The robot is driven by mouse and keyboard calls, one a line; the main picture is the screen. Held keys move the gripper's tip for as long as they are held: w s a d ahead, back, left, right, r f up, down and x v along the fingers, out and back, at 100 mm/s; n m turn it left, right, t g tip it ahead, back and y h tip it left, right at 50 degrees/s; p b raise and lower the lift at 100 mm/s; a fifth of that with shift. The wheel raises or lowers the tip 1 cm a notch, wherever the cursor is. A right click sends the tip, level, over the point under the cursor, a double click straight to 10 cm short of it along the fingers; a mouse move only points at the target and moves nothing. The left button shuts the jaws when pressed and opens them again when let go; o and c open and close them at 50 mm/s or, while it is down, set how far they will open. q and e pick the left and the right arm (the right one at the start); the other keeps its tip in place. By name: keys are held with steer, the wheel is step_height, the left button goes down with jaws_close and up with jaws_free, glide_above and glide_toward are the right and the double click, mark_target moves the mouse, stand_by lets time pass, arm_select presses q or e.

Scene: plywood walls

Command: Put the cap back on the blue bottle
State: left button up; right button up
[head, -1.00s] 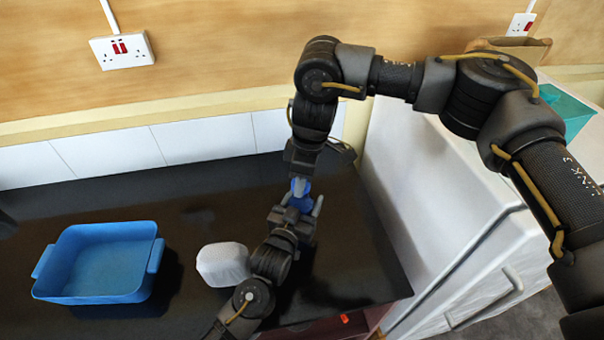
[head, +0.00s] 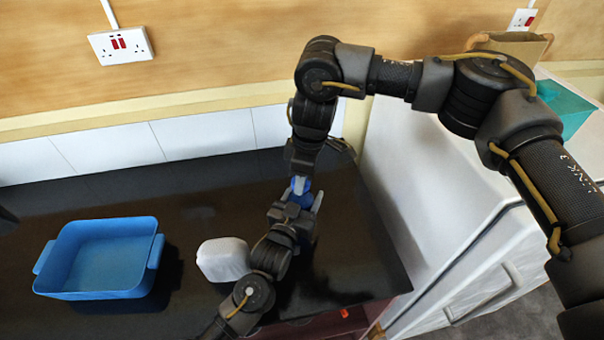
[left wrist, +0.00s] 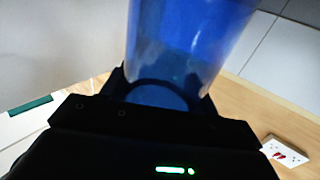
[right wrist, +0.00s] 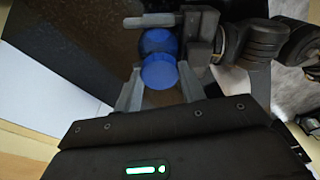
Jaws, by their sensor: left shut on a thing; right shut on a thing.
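The blue bottle (head: 304,201) is held upright above the counter in my left gripper (head: 301,206), which is shut on it. Its translucent blue body (left wrist: 190,40) fills the top of the left wrist view. My right gripper (head: 300,180) points down from above, shut on the blue cap (right wrist: 160,73), which sits between its fingertips. In the right wrist view the bottle (right wrist: 157,42) shows just beyond the cap, overlapping it. I cannot tell whether cap and bottle touch or are seated. The bottle's neck is hidden.
A blue tray (head: 70,294) with two handles stands at the left of the black counter (head: 190,190). A white rounded block (head: 222,259) sits close left of my left gripper. A white appliance (head: 430,210) stands right of the counter. The counter's middle back is clear.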

steer(key=shift+f, duration=0.1)
arm_select(q)
jaws_close()
arm_select(e)
steer(key=m, duration=0.6)
steer(key=shift+t, duration=0.4)
steer(key=m+h, duration=0.1)
steer(key=m, duration=0.6)
steer(key=shift+s+a, duration=0.1)
steer(key=shift+a, duration=0.05)
steer(key=o, duration=0.9)
